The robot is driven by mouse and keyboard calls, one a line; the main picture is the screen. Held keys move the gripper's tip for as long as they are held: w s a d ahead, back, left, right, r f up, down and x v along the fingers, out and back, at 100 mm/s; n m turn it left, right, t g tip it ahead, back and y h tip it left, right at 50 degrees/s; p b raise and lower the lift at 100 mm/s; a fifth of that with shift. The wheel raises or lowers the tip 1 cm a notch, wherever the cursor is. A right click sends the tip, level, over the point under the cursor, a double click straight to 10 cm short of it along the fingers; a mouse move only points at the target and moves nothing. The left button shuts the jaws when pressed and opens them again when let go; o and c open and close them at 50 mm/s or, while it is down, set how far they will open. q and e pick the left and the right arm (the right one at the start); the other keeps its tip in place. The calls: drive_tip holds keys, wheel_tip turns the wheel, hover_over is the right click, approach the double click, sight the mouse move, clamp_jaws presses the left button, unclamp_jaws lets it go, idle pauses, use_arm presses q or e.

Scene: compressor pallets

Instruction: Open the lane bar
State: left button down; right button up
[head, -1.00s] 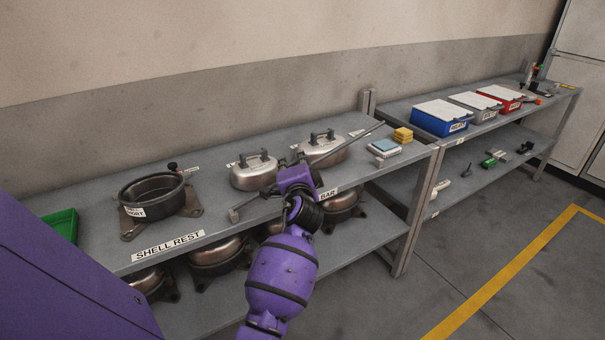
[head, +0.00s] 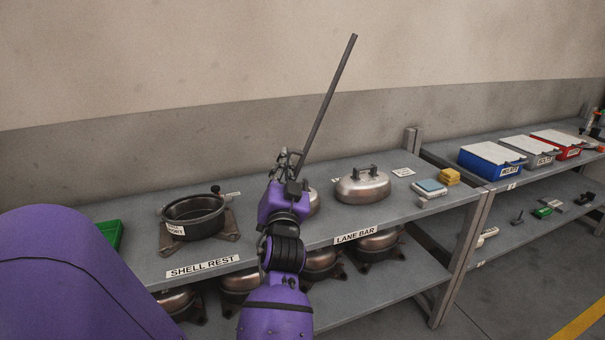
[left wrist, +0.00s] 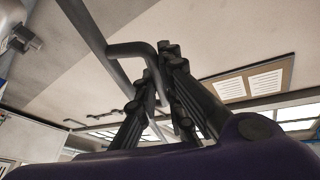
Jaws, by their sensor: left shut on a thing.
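The lane bar (head: 330,95) is a long thin grey rod, raised steeply over the front of the shelf and leaning to the right, its top end against the wall in the head view. My left gripper (head: 290,160) is at its lower part. In the left wrist view the fingers (left wrist: 163,65) are shut on the bent grey handle (left wrist: 130,48) beside the rod (left wrist: 88,28). The bar's lower end is hidden behind my gripper and arm. The LANE BAR label (head: 355,236) is on the shelf's front edge. My right gripper is not in view.
On the shelf top (head: 240,258) stand a dark open pot (head: 195,218), a metal shell with a handle (head: 363,187) and another shell partly behind my gripper. A small grey bracket (head: 423,203) sits at the front edge.

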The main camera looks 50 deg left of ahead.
use_arm(q)
drive_tip(key=shift+s+a+r+n+y, duration=0.1)
drive_tip(key=shift+s+a+n+y, duration=0.2)
drive_tip(key=shift+s, duration=0.2)
drive_tip(key=shift+s+a+r+n+y, duration=0.1)
drive_tip(key=shift+s+a+n, duration=0.05)
drive_tip(key=shift+s+n, duration=0.3)
drive_tip(key=shift+s+a+r+n, duration=0.1)
drive_tip(key=shift+s+a+n, duration=0.2)
drive_tip(key=shift+s+n, duration=0.4)
drive_tip(key=shift+s, duration=0.15)
drive_tip(key=c, duration=2.1)
unclamp_jaws()
drive_tip(key=shift+s, duration=0.1)
drive_tip(key=v, duration=1.2)
drive_tip(key=shift+d, duration=0.1)
